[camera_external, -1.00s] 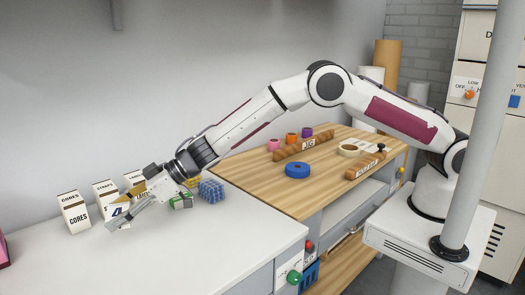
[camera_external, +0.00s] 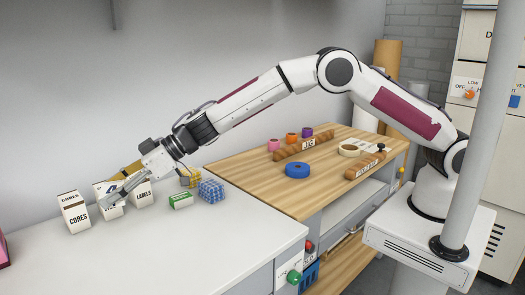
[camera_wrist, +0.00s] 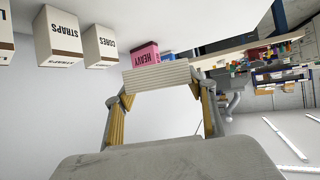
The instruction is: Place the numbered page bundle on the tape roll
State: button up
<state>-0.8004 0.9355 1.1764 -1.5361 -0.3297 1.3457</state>
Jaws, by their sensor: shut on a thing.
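My gripper (camera_external: 118,184) is shut on the page bundle (camera_wrist: 162,77), a pale block with fine page lines in the wrist view. In the external view the bundle (camera_external: 111,188) shows a bit of dark blue marking, in front of the white boxes and partly hidden by the fingers. It appears held above the white counter. A blue ring-shaped roll (camera_external: 297,170) lies flat on the wooden worktop, well to the right of my gripper. A cream roll (camera_external: 350,150) lies farther right. I cannot tell which one is the tape roll.
White boxes marked CORES (camera_external: 75,212) and LABELS (camera_external: 142,192) stand close around my gripper. A green-and-white box (camera_external: 181,201), a blue grid block (camera_external: 211,191) and a yellow block (camera_external: 189,177) stand on the counter. Brown rolls and small coloured rolls (camera_external: 291,138) occupy the worktop's back.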

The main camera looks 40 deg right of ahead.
jog(key=shift+r, duration=1.2)
jog(key=w+d+m+t+h, duration=0.1)
jog(key=w+d, duration=0.5)
jog(key=d, duration=0.7)
jog(key=w+d+f+m+t+h, duration=0.1)
jog(key=w+d+m, duration=0.1)
jog(key=w+d, duration=0.8)
jog(key=w+d+m+t+h, duration=0.1)
jog(key=w+d+t, duration=0.15)
jog(key=d, duration=1.35)
jog(key=d+m+t+h, duration=0.1)
jog(key=d+m+h, duration=0.15)
jog(key=d, duration=2.45)
jog(key=s+d+m+t+h, duration=0.1)
jog(key=s+d+m+h, duration=0.1)
jog(key=s+d, duration=0.8)
jog(key=s+d+r+m+h, duration=0.1)
jog(key=s+d+m+h, duration=0.35)
jog(key=d, duration=1.05)
jog(key=s+d+m+t+y, duration=0.1)
jog(key=s+d, duration=0.8)
jog(key=d, duration=0.3)
jog(key=shift+f, duration=2.55)
